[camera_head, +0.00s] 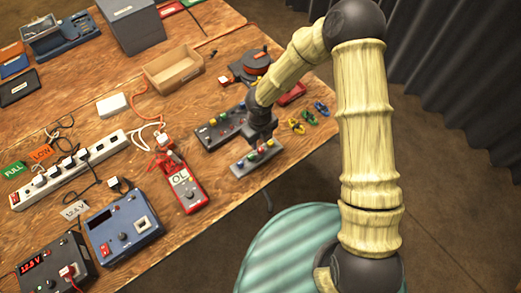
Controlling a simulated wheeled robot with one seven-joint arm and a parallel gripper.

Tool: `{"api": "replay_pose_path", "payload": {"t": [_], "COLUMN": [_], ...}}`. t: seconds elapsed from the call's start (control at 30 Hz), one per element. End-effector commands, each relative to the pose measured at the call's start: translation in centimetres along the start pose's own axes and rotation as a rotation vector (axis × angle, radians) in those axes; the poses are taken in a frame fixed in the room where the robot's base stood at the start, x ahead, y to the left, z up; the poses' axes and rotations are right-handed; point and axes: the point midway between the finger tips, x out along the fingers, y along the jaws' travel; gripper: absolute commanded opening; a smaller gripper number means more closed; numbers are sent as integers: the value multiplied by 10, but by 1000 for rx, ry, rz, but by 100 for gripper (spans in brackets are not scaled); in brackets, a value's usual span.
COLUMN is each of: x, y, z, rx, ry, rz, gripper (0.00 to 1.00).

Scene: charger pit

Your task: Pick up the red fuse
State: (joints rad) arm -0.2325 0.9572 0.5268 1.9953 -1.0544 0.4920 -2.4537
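A grey block (256,160) at the table's front edge carries a row of small coloured pieces. One of them is red (261,151), and it may be the red fuse; it is too small to be sure. My gripper (262,138) points down just above this block, close to the coloured pieces. Its fingers are dark and small, so I cannot tell whether they are open or shut, or whether they touch anything. Part of the block's back edge is hidden behind the gripper.
A grey box with coloured knobs (220,131) stands close left of the gripper. Small yellow, green and blue pieces (308,117) and a red object (292,93) lie to the right.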

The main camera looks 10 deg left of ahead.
Motion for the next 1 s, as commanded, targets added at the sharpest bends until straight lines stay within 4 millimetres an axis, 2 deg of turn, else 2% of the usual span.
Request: {"api": "replay_pose_path", "payload": {"t": [0.23, 0.5, 0.57, 1.0], "x": [7, 46, 50, 52], "y": [-1, -3, -3, -4], "z": [-1, -2, -2, -2], "rx": [2, 1, 2, 2], "ry": [3, 2, 1, 0], "rz": [-1, 0, -1, -1], "gripper": [31, 31, 31, 31]}}
